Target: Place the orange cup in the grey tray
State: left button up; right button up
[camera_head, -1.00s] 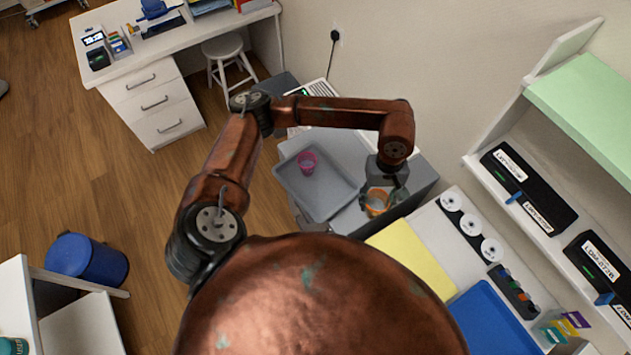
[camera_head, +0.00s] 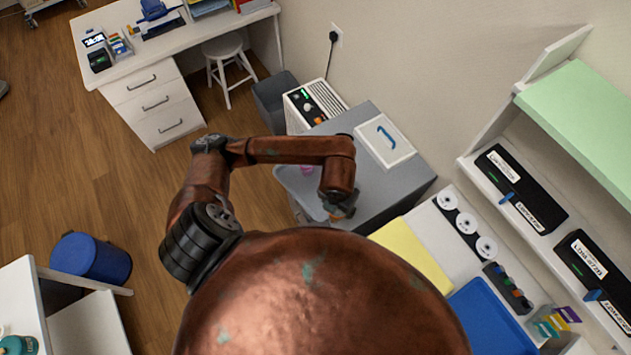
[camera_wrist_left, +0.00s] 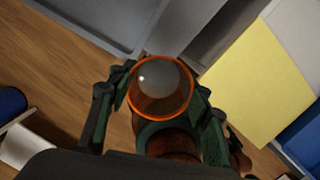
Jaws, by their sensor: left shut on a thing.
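My left gripper (camera_head: 340,208) is shut on the orange cup, one finger on each side of it in the left wrist view (camera_wrist_left: 160,92). The cup's round rim faces the wrist camera, with a grey shiny surface inside. In the head view my arm and gripper hide most of the cup. The grey tray (camera_head: 287,178) lies on the grey cabinet top, left of the gripper and partly hidden by my arm. A pink cup (camera_head: 308,169) in the tray shows only as a sliver. My right gripper is not in view.
A yellow sheet (camera_head: 411,252) and a blue tray (camera_head: 490,318) lie on the counter to the right. Wooden floor is left of the cabinet.

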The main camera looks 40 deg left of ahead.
pick_arm(q)
jog(key=n, duration=0.1)
jog(key=s+a+n, duration=0.1)
jog(key=n, duration=0.3)
jog(key=shift+s+a+y, duration=0.15)
jog(key=shift+a+y, duration=0.1)
jog(key=shift+y, duration=0.05)
jog(key=w+a+f+n+p, duration=0.1)
jog(key=w+a+f, duration=0.2)
jog(key=f, duration=0.1)
jog(key=w+a+f+n+p, duration=0.1)
jog(key=w+a+f+n, duration=0.1)
jog(key=w+f, duration=0.2)
jog(key=w+a+f+n+p, duration=0.1)
jog(key=w+a+f+n, duration=0.1)
jog(key=w+a+f, duration=0.1)
jog(key=shift+w+a+f+g+y, duration=0.2)
jog(key=shift+w+f, duration=0.1)
jog(key=shift+f, duration=0.2)
jog(key=shift+w+a+f+g+y, duration=0.15)
jog(key=shift+w+f+g, duration=0.1)
jog(key=shift+f, duration=0.4)
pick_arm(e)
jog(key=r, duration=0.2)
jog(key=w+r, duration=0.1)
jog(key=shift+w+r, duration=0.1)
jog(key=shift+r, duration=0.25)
pick_arm(q)
jog(key=shift+f, duration=0.1)
